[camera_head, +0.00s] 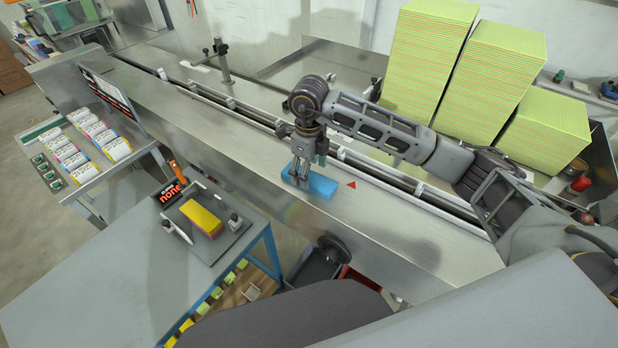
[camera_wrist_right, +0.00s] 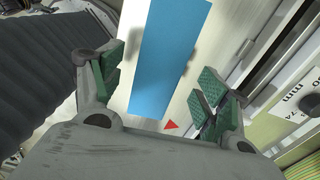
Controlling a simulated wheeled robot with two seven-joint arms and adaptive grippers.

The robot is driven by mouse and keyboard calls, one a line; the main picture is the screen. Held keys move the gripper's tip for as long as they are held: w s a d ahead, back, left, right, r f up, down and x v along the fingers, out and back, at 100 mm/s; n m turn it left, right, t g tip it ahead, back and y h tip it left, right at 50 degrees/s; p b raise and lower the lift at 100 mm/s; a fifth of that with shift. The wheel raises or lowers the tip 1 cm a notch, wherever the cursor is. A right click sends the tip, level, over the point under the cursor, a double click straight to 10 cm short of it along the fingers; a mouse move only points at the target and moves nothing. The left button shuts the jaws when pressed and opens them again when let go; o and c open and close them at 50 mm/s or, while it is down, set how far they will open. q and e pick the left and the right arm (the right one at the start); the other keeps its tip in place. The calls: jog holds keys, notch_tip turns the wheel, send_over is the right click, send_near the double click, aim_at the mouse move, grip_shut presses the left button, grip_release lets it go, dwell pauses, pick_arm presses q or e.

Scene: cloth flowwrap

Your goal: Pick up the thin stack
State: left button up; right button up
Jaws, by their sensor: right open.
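A thin, flat blue stack (camera_head: 322,187) lies on the steel deck of the long machine, near a small red triangle mark (camera_head: 351,184). My right gripper (camera_head: 299,181) points down at the stack's left part and hides some of it. In the right wrist view the blue stack (camera_wrist_right: 170,60) shows as a long strip between the spread green-padded fingers of my right gripper (camera_wrist_right: 160,78). The fingers are open, with gaps to the strip on both sides. Whether the fingertips touch the deck cannot be told. My left gripper is not in view.
A rail channel (camera_head: 395,192) runs behind the stack. Tall green-yellow piles (camera_head: 428,60) stand at the back right. A blue-legged table (camera_head: 110,285) at the front holds a yellow block (camera_head: 201,217) and a "none" sign (camera_head: 172,191). The steel deck left of the stack is clear.

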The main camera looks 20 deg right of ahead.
jog(key=shift+f, duration=1.2)
jog(key=c, duration=0.9)
